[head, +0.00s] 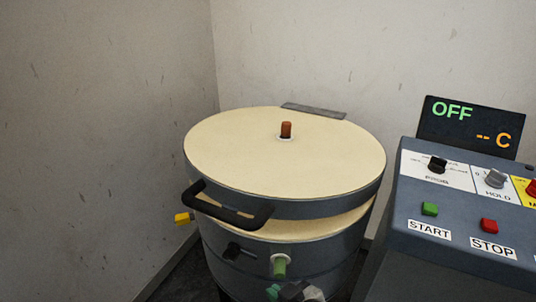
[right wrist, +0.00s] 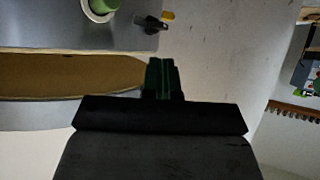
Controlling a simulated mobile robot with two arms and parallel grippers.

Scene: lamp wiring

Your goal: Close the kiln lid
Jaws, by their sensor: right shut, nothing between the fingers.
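The kiln (head: 330,262) is a round blue-grey drum in the middle of the head view. Its lid (head: 240,160) has a cream top and a dark handle (head: 232,208) at the front. The lid is slightly raised at the front; a gap shows the cream rim (head: 310,228) below it. My right gripper (head: 280,291) is at the bottom edge of the head view, in front of the kiln and below the handle. In the right wrist view its green fingertips (right wrist: 162,75) are shut and empty, beside the brownish gap (right wrist: 70,75). My left gripper is out of view.
A green plug (head: 280,266) and a dark latch (head: 246,251) stick out from the kiln's front. A yellow piece (head: 184,218) shows at its left. A control panel (head: 455,254) with a display reading OFF (head: 468,125) stands at right. Walls are close behind and left.

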